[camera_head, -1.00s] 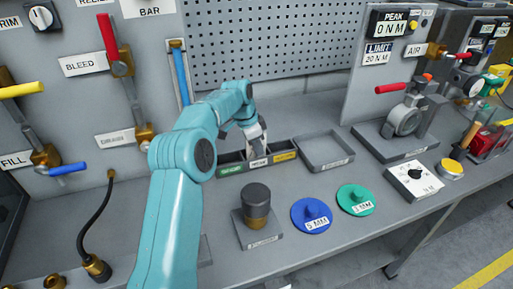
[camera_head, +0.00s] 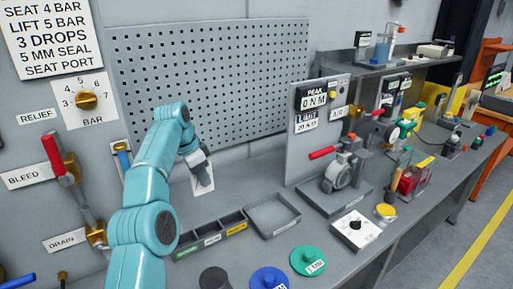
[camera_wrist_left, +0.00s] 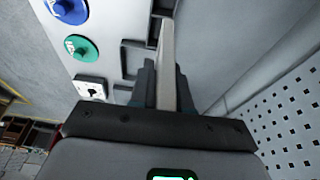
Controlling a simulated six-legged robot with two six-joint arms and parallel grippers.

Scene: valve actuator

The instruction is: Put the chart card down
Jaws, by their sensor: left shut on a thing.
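The chart card (camera_head: 204,187) is a thin pale plate, held upright and seen at an angle in the head view. My left gripper (camera_head: 199,164) is shut on its upper part, and the card hangs above the bench behind the three-slot rack (camera_head: 212,240). In the left wrist view the card (camera_wrist_left: 167,65) shows edge-on between the fingers of my left gripper (camera_wrist_left: 165,85). Its printed face cannot be read. The rack has green, white and yellow labels along its front. My right gripper is in neither view.
An empty grey tray (camera_head: 272,215) sits right of the rack. Blue (camera_head: 270,278) and green (camera_head: 308,261) discs and a dark cylinder (camera_head: 214,279) stand in front. A perforated panel (camera_head: 215,90) rises behind. A valve with a red handle (camera_head: 340,170) stands further right.

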